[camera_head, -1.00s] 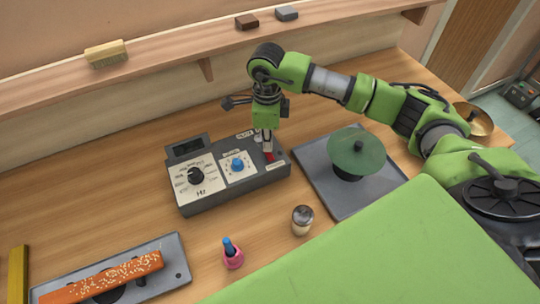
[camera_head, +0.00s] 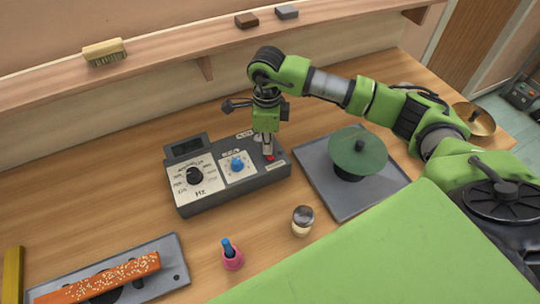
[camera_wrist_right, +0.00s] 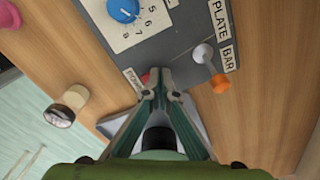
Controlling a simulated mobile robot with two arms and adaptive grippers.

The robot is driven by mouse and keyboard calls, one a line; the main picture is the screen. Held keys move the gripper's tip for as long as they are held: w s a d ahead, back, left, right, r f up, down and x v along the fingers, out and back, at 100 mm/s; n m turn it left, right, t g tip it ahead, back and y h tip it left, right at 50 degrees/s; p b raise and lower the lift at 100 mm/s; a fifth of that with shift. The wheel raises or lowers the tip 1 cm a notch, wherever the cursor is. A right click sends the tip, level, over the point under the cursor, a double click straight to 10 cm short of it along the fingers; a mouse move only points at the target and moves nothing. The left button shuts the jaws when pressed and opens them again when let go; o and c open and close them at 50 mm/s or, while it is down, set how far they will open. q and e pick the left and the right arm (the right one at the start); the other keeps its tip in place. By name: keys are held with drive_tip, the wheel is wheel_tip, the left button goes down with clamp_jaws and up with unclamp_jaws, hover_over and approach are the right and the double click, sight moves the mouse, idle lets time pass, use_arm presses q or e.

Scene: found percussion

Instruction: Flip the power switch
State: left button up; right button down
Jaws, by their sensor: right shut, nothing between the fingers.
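The grey control box (camera_head: 230,190) stands on the wooden table, with a black Hz dial (camera_head: 195,176) and a blue knob (camera_head: 237,164). Its red power switch (camera_head: 270,157) is near the right end. My right gripper (camera_head: 266,152) points down at that end, shut and empty, with its tips right by the red switch. In the right wrist view, the closed fingertips (camera_wrist_right: 157,74) are beside the "POWER" label (camera_wrist_right: 132,80) and cover most of the switch. I cannot tell whether they touch it or which way it is set. My left gripper is not in view.
A silver toggle (camera_wrist_right: 205,54) with "PLATE" and "BAR" labels is close to my fingers. A grey plate (camera_head: 325,190) under a green disc (camera_head: 356,150) lies right of the box. A shaker (camera_head: 302,220) and pink holder (camera_head: 232,261) stand in front. A shelf (camera_head: 170,60) runs behind.

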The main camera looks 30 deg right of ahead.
drive_tip(key=shift+s+f, duration=0.1)
drive_tip(key=shift+f, duration=0.15)
drive_tip(key=shift+r, duration=0.15)
drive_tip(key=shift+r+p, duration=0.4)
drive_tip(key=shift+r, duration=0.4)
drive_tip(key=shift+r+p, duration=1.2)
drive_tip(key=shift+r, duration=1.4)
